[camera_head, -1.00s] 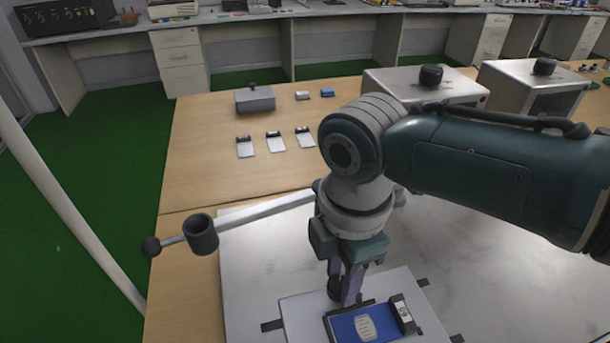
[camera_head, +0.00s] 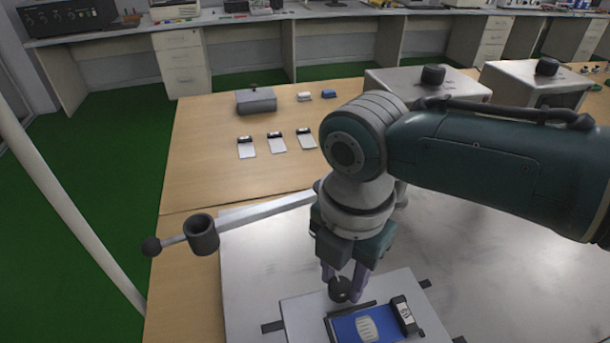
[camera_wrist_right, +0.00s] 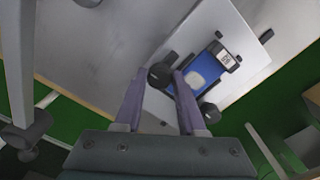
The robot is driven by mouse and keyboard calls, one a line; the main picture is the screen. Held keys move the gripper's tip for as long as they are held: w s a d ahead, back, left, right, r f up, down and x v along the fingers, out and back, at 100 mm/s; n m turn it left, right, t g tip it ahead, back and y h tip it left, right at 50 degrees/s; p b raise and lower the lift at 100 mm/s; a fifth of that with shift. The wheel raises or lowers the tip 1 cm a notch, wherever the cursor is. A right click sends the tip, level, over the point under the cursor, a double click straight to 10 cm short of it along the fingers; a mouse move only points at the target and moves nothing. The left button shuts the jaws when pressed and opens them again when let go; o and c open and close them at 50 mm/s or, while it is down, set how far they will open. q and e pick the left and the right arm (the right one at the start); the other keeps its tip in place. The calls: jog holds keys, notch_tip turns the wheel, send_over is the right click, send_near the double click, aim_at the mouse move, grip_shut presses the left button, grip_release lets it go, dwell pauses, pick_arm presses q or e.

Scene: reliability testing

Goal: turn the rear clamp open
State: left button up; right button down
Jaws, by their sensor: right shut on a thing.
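My right gripper (camera_head: 342,290) points down at the far left edge of the small plate. Its two purple fingers are on either side of a round black clamp knob (camera_head: 339,291), shut on it. This knob also shows between the fingertips in the right wrist view (camera_wrist_right: 160,76). A blue board (camera_head: 364,324) with a pale patch lies beside it on the plate (camera_head: 298,313). In the wrist view a second black knob (camera_wrist_right: 210,112) stands at the other side of the board. The part under the held knob is hidden. My left gripper is not in view.
The plate rests on a grey metal surface (camera_head: 470,250) on a wooden table (camera_head: 200,180). A bar with a black cup (camera_head: 201,234) reaches out left. A grey box (camera_head: 256,100), small cards (camera_head: 277,142) and two metal boxes (camera_head: 532,82) stand farther back.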

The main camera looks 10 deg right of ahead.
aim_at(341, 284)
jog(key=c, duration=0.5)
grip_release()
notch_tip(341, 284, up, 10)
jog(key=p, duration=0.2)
